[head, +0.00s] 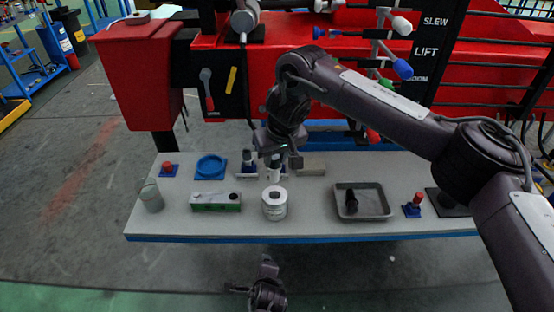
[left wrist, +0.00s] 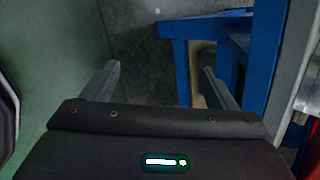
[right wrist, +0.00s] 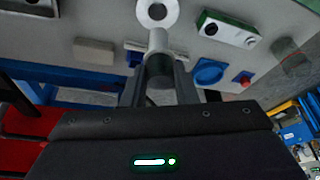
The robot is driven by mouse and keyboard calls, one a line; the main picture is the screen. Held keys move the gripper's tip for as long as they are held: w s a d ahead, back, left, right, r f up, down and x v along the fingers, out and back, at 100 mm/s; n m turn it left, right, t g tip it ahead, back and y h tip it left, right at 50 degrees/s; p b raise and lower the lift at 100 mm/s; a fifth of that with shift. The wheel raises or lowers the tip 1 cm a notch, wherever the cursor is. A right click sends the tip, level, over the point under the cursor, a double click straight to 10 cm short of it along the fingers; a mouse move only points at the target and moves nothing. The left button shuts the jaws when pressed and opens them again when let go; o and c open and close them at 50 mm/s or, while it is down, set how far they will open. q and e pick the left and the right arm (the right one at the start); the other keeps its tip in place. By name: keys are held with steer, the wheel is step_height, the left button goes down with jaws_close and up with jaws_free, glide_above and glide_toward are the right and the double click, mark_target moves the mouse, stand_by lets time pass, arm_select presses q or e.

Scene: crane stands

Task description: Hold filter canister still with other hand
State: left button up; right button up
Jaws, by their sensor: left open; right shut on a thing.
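The filter canister appears to be the white, labelled round can (head: 274,207) with a grey top and dark centre, standing upright near the table's front edge. Its round top also shows in the right wrist view (right wrist: 157,12). My right gripper (head: 275,155) is behind the can, shut on a pale cylinder (right wrist: 158,42) whose lower part shows under the fingers in the head view (head: 274,174). Whether that cylinder touches the table is unclear. My left gripper (head: 267,288) is open and empty, low in front of the table; its spread fingers show in the left wrist view (left wrist: 163,88).
On the table (head: 320,228) are a green-and-white box (head: 215,203), a blue dish (head: 210,167), a glass beaker (head: 151,196) and a grey tray (head: 362,203) with a dark part. Red machinery (head: 300,85) stands behind. Blue table framework (left wrist: 205,65) is beside my left gripper.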

arm_select(q)
steer(key=d+r+m+t+h, duration=0.2)
steer(key=d+r+m, duration=0.45)
steer(key=r, duration=0.55)
steer(key=m+t, duration=0.1)
steer(key=m, duration=0.8)
glide_toward(275, 214)
steer(key=w, duration=0.1)
steer(key=shift+f+x, duration=0.25)
steer(key=shift+x, duration=4.5)
steer(key=shift+s, duration=0.15)
steer(key=c, duration=1.1)
